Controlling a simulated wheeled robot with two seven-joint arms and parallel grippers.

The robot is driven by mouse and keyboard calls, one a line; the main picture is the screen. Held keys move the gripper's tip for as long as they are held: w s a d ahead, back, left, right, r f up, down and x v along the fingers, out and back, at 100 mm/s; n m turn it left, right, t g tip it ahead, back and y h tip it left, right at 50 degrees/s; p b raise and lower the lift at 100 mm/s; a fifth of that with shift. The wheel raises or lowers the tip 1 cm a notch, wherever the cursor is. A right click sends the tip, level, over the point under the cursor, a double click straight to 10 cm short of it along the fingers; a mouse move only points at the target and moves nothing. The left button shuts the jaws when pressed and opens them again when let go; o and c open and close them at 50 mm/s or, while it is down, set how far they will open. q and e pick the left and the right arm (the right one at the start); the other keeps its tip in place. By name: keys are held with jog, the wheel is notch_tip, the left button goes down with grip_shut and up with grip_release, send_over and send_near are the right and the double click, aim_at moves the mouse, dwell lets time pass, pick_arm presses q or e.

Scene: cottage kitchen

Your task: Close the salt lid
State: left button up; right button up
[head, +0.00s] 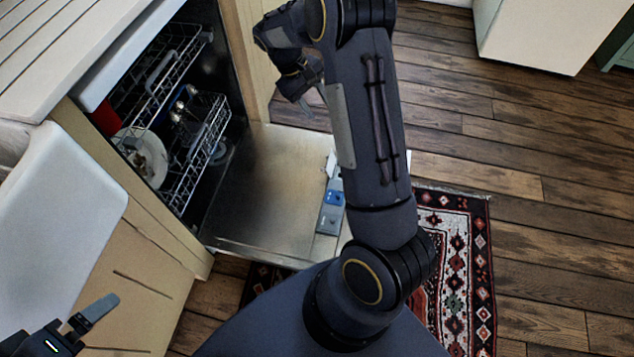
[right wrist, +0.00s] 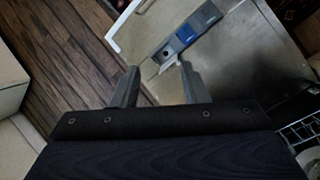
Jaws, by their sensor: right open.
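The dishwasher door (head: 268,180) lies folded down and open. On its inner face is a grey dispenser strip (head: 329,218) with a blue part (head: 335,197); my right arm partly covers it in the head view. The right wrist view also shows the strip (right wrist: 174,47) and the blue part (right wrist: 208,17). A small pale flap (right wrist: 167,64) shows at its near end; I cannot tell for sure that it is the salt lid. My right gripper (right wrist: 157,80) is open and empty, with the strip beyond its fingertips. My left gripper (head: 88,318) is at the lower left, partly cut off.
The dishwasher racks (head: 185,125) hold a plate (head: 143,157) and other dishes. A white sink (head: 60,210) and counter (head: 70,50) stand at left.

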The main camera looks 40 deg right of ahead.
jog(key=w+d+f+n+g+h+b, duration=0.1)
jog(key=w+f+h+b, duration=0.25)
jog(key=f, duration=0.75)
jog(key=w+d+f+n+g+h+b, duration=0.15)
jog(key=f+b, duration=0.35)
jog(key=f, duration=0.6)
jog(key=n+t+h+b, duration=0.2)
jog(key=n+h+b, duration=0.1)
jog(key=h+b, duration=0.3)
send_near(328, 164)
jog(key=shift+w+a+f+g+y+b, duration=0.2)
jog(key=shift+a+f, duration=0.1)
jog(key=shift+f, duration=0.15)
jog(key=shift+w+a+f+g+y+b, duration=0.1)
jog(key=shift+w+a+f+b, duration=0.15)
jog(key=shift+f, duration=0.25)
jog(key=shift+s+f, duration=0.1)
jog(key=shift+f, duration=0.25)
pick_arm(q)
notch_tip(328, 164, down, 19)
jog(key=shift+r+b, duration=0.15)
jog(key=shift+b, duration=0.2)
pick_arm(e)
jog(key=x, duration=0.7)
jog(key=shift+d, duration=0.2)
jog(key=shift+c, duration=0.4)
grip_shut()
jog(key=shift+r, duration=0.1)
pick_arm(q)
jog(key=shift+r, duration=0.15)
